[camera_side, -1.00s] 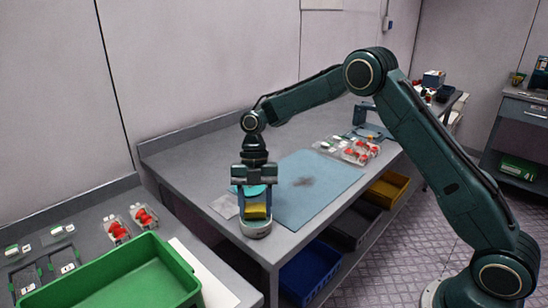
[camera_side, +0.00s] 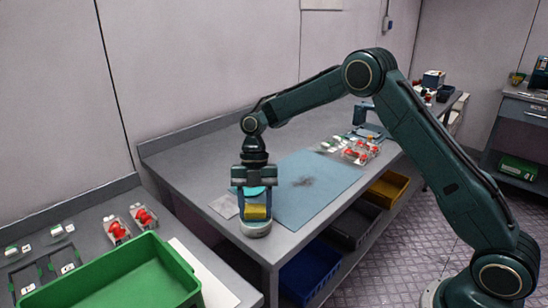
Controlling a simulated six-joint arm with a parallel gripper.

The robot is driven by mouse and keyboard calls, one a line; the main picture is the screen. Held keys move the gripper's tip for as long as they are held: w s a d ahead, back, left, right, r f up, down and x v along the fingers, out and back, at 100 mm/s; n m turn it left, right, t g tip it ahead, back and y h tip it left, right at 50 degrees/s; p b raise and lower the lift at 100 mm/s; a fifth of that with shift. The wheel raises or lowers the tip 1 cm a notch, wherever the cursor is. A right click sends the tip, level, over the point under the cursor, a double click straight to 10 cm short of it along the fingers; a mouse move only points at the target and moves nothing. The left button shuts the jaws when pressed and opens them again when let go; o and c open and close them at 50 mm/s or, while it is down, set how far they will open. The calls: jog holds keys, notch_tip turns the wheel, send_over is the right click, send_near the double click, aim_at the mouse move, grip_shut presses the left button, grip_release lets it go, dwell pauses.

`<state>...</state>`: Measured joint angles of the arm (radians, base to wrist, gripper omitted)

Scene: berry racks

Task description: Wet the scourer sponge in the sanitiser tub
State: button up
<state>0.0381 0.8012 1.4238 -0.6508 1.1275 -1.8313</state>
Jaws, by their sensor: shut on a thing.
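My gripper (camera_side: 256,198) points straight down at the near left corner of the grey bench. It is shut on the scourer sponge (camera_side: 256,212), whose yellow side shows between the fingers. The sponge is just over a small round grey tub (camera_side: 256,230), which I take to be the sanitiser tub. I cannot tell whether the sponge touches the liquid or the inside of the tub. A teal patch shows between the fingers above the sponge. The tub's inside is hidden by the gripper and sponge.
A blue mat (camera_side: 315,185) with a dark smudge lies right of the tub. Punnets of red berries (camera_side: 360,151) stand behind it. A green crate (camera_side: 120,275) and two more punnets (camera_side: 117,230) are at the left. Blue, dark and yellow bins sit under the bench.

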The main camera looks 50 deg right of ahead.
aim_at(255, 207)
jog(key=shift+r, duration=0.1)
jog(key=shift+r, duration=3.4)
